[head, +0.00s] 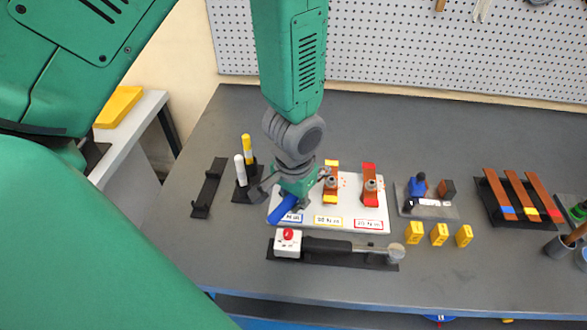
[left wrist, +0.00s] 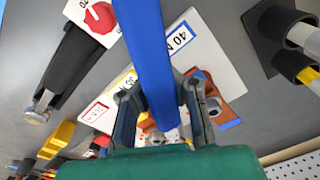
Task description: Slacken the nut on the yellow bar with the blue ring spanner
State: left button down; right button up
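My left gripper (head: 297,200) is low over the left part of a white board (head: 345,222). It is shut on the blue ring spanner (head: 283,208), whose blue handle (left wrist: 150,70) runs between the fingers (left wrist: 160,105) in the left wrist view. The spanner's ring end is hidden by the gripper. The yellow bar (head: 330,196), copper with yellow ends and a nut (head: 331,182) on it, is just right of the gripper. I cannot tell whether the ring touches any nut. A blue-ended bar (left wrist: 222,100) lies beside the fingers in the left wrist view. My right gripper is out of view.
The red bar (head: 370,196) stands right of the yellow one. Yellow blocks (head: 439,234), a blue-topped fixture (head: 418,186) and spare bars (head: 518,195) are to the right. The table behind is clear.

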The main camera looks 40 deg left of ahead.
pick_arm(q)
jog(key=shift+d+r, duration=0.1)
jog(key=shift+d, duration=0.7)
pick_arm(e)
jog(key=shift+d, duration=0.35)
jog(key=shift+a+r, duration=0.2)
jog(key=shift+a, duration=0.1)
pick_arm(q)
jog(key=shift+d, duration=0.45)
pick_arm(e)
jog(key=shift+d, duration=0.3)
pick_arm(q)
jog(key=shift+a+f, duration=0.2)
jog(key=shift+f, duration=0.25)
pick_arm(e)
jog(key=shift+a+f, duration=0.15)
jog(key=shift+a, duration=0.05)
pick_arm(q)
jog(key=shift+d+f, duration=0.1)
jog(key=shift+f, duration=0.4)
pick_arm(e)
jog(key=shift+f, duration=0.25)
